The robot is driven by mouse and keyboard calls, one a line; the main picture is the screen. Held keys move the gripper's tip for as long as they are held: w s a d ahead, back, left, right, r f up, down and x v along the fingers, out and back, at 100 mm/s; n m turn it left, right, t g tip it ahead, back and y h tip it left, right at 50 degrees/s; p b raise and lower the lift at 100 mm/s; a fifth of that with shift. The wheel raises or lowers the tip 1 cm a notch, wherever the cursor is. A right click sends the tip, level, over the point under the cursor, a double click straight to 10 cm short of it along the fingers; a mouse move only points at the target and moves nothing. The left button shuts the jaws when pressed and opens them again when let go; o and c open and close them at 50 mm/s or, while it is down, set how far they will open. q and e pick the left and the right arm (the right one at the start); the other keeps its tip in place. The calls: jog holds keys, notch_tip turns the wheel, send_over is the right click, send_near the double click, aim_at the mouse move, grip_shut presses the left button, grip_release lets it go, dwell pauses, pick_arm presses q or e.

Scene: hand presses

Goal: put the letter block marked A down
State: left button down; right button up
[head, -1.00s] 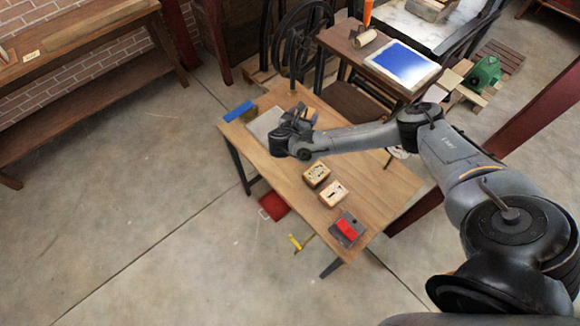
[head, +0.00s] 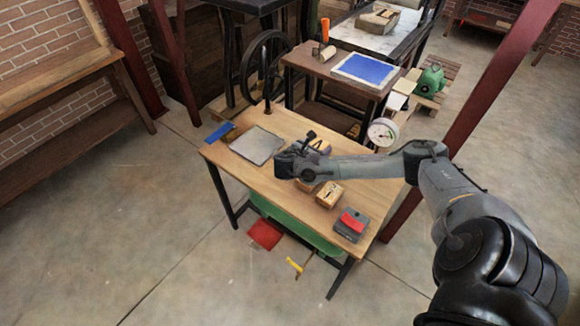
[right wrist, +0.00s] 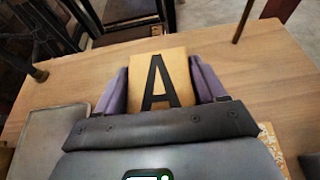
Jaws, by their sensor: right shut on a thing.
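The letter block marked A (right wrist: 160,82) is wooden with a large black letter, and it sits between the two purple fingers of my right gripper in the right wrist view. My right gripper (head: 320,146) is shut on it, over the middle of the wooden table (head: 225,160). In the head view the gripper hides most of the block. I cannot tell whether the block touches the tabletop. My left gripper is not in view.
A grey slab (head: 257,145) lies left of the gripper, with a blue item (head: 219,133) beyond it. A wooden letter block (head: 329,194) stands nearer the front; another is partly hidden beside it. A red-topped pad (head: 352,222) lies at the front right. Tabletop left of the blocks is clear.

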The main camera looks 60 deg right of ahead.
jog(key=w+a+f+b, duration=0.1)
jog(key=w, duration=0.1)
jog(key=w+a+f+b, duration=0.1)
jog(key=w+f, duration=0.1)
jog(key=w, duration=0.1)
jog(key=w+a+f+b, duration=0.1)
jog(key=w+a+f, duration=0.1)
jog(key=w, duration=0.1)
jog(key=shift+w+f, duration=0.15)
jog(key=shift+f, duration=0.1)
jog(key=shift+f+b, duration=1.05)
jog(key=shift+f, duration=0.95)
jog(key=o, duration=1.1)
jog(key=shift+f, duration=0.1)
